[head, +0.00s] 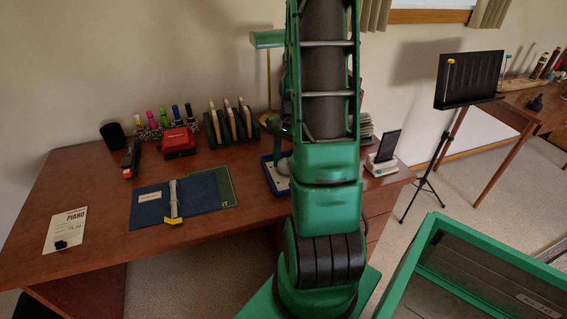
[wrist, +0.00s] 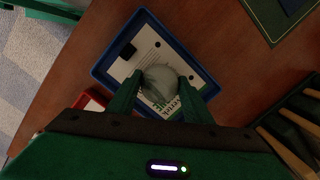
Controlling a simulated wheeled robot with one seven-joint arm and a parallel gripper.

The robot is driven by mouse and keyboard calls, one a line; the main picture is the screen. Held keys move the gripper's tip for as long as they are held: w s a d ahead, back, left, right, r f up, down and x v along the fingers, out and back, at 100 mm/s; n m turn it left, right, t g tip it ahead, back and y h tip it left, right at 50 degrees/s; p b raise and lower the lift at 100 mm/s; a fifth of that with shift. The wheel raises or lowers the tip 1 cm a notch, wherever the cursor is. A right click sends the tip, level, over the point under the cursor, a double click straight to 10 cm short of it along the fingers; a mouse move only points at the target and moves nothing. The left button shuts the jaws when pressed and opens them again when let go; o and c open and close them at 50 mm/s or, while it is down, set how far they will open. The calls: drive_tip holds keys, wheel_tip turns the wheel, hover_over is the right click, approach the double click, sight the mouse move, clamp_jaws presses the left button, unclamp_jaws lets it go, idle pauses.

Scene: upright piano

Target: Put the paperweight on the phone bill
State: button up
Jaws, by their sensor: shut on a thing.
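In the wrist view, the paperweight (wrist: 160,77), a clear rounded glass dome, sits between the fingertips of my gripper (wrist: 160,84), which is shut on it. Under it is a white sheet with green print (wrist: 148,48), probably the phone bill, lying in a blue-rimmed tray (wrist: 186,42). I cannot tell whether the paperweight touches the sheet or hangs just above it. In the head view the blue tray (head: 268,174) stands on the desk, partly hidden by my arm, which also hides most of the gripper.
A small black block (wrist: 128,52) lies at the sheet's edge. On the desk are a blue open binder (head: 150,205), a piano flyer (head: 66,228), a red box (head: 179,142), a rack (head: 232,127) and a phone stand (head: 382,164).

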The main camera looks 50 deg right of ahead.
drive_tip(key=o, duration=1.3)
wheel_tip(320, 180, up, 11)
drive_tip(key=d, duration=0.1)
drive_tip(key=s+a+r+n, duration=0.2)
drive_tip(key=s+a+n, duration=0.1)
drive_tip(key=a, duration=0.3)
drive_tip(key=s+a+r+n, duration=0.2)
drive_tip(key=s+a+n, duration=0.2)
drive_tip(key=s+a, duration=0.2)
drive_tip(key=s+a+r+n+h, duration=0.1)
drive_tip(key=s+a+r+n, duration=0.1)
drive_tip(key=s+a+n, duration=0.2)
drive_tip(key=shift+s+a+r, duration=0.1)
drive_tip(key=shift+s+a, duration=0.55)
drive_tip(key=shift+a, duration=0.3)
